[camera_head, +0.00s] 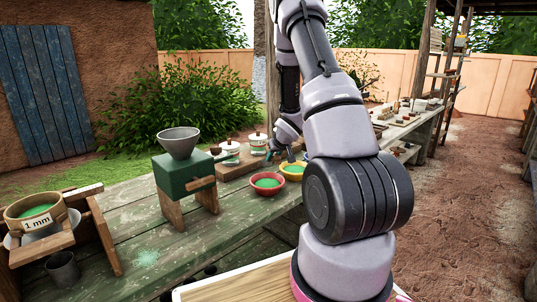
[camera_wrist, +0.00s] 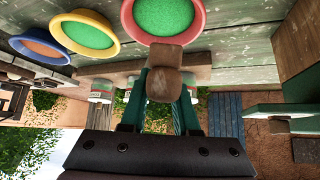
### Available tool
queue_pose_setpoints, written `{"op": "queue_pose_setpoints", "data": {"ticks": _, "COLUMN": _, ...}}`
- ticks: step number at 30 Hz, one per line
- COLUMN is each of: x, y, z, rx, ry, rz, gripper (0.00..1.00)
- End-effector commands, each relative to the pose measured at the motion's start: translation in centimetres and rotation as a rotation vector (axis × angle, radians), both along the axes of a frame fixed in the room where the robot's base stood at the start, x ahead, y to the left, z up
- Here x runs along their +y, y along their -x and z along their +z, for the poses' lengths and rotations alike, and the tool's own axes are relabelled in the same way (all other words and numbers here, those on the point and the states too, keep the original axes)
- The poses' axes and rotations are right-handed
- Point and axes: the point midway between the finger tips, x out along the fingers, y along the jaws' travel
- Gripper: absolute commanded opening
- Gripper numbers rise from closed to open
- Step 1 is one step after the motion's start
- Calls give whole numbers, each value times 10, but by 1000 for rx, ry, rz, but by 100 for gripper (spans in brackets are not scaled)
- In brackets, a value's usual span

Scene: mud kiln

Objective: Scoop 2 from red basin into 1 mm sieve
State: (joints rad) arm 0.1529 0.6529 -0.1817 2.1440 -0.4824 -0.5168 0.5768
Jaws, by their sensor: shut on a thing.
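The red basin (camera_head: 267,190) stands on the green bench and holds green powder; it also shows at the top of the wrist view (camera_wrist: 201,22). My gripper (camera_wrist: 163,88) is shut on a brown wooden piece (camera_wrist: 180,56), seemingly a scoop handle. The scoop's bowl is not clearly visible. In the head view my gripper (camera_head: 279,156) is just behind the red basin, partly hidden by my arm. The 1 mm sieve (camera_head: 60,219), a round wooden frame with a "1 mm" label, sits on a wooden stand at the left. Green powder shows inside it.
A yellow basin (camera_head: 303,173) stands beside the red one; a blue basin (camera_wrist: 17,43) shows in the wrist view. A green mill (camera_head: 176,176) with a grey funnel stands between basin and sieve. A dark cup (camera_head: 63,271) stands below the sieve. Green powder (camera_head: 147,257) lies on the bench.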

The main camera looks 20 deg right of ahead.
Motion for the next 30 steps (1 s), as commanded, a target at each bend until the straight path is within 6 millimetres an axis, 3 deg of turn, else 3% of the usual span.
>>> {"op": "queue_pose_setpoints", "data": {"ticks": 30, "x": 1, "y": 0, "z": -86, "rx": 1, "ry": -1, "rz": 2, "gripper": 0}}
